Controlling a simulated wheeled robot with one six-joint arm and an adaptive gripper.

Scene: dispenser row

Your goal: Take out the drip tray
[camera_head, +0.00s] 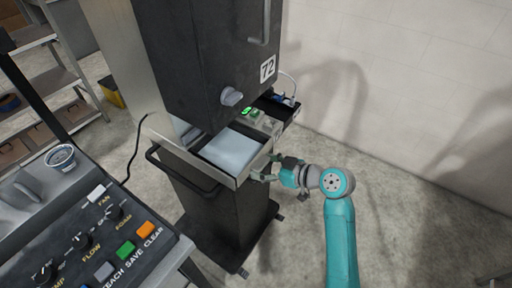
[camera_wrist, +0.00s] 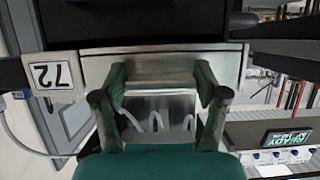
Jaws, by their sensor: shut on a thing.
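The drip tray (camera_head: 253,165) is a metal drawer-like tray with a pale, flat surface inside. It sits below the dark dispenser body (camera_head: 205,60) marked 72 and sticks out from under it in the head view. My gripper (camera_head: 273,170) is at the tray's front face on the right. In the wrist view my gripper (camera_wrist: 160,98) has its two fingers on either side of the metal handle (camera_wrist: 160,84) and is shut on it. The head view hides most of the handle behind the fingers.
A black cart frame with a rail handle (camera_head: 182,172) stands under the tray. A grey knob (camera_head: 231,96) is on the dispenser front. A control panel (camera_head: 85,245) with coloured buttons fills the lower left. Shelving (camera_head: 35,90) stands behind it. Floor at the right is clear.

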